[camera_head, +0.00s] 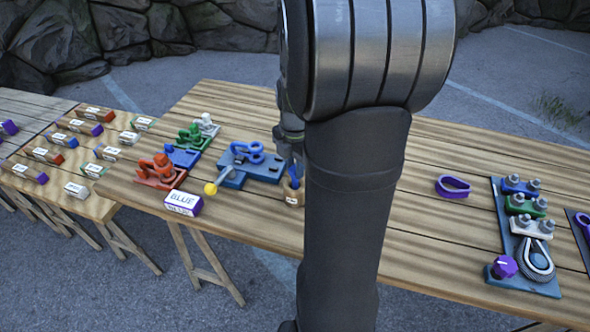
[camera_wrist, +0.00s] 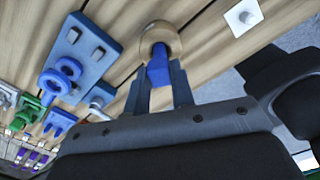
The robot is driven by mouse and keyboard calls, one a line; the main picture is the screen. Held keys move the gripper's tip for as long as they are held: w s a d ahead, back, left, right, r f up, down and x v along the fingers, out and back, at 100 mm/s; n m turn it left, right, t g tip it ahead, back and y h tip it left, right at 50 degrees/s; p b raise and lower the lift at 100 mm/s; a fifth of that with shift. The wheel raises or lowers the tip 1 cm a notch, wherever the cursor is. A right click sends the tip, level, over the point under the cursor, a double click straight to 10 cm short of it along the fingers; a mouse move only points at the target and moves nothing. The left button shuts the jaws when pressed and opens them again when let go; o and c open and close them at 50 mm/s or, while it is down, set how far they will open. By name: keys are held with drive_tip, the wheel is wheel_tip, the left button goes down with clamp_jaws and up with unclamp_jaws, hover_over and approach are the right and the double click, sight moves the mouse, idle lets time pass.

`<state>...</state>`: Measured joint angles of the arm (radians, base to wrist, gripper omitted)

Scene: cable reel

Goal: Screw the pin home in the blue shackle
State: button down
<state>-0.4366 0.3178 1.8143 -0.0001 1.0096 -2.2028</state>
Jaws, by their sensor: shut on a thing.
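The blue shackle (camera_head: 248,151) lies on a blue-grey fixture plate (camera_head: 233,180) left of my gripper. It also shows in the wrist view (camera_wrist: 60,72), at the left. My gripper (camera_wrist: 160,85) is shut on the blue pin, with one finger on each side. The shackle and pin are apart. The pin's lower end is hidden in the cup. My arm hides part of the table.
A yellow-knobbed lever (camera_head: 210,188) sticks out from the fixture. Red (camera_head: 160,172), green (camera_head: 190,137) and blue (camera_head: 182,157) racks stand left of it, behind a "BLUE" label block (camera_head: 183,203). A purple shackle (camera_head: 453,187) and a dark board (camera_head: 540,287) lie to the right.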

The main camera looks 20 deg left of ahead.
drive_tip(key=shift+r, duration=1.75)
drive_tip(key=w+a+r, duration=0.1)
drive_tip(key=w+a, duration=0.3)
drive_tip(key=a, duration=0.3)
drive_tip(key=w+a+r, duration=0.1)
drive_tip(key=w+a, duration=0.3)
drive_tip(key=a, duration=0.4)
drive_tip(key=shift+w, duration=0.4)
drive_tip(key=shift+f, duration=0.1)
drive_tip(key=shift+f, duration=1.6)
drive_tip(key=shift+f, duration=1)
drive_tip(key=c, duration=1.8)
unclamp_jaws()
drive_tip(key=shift+c, duration=0.2)
clamp_jaws()
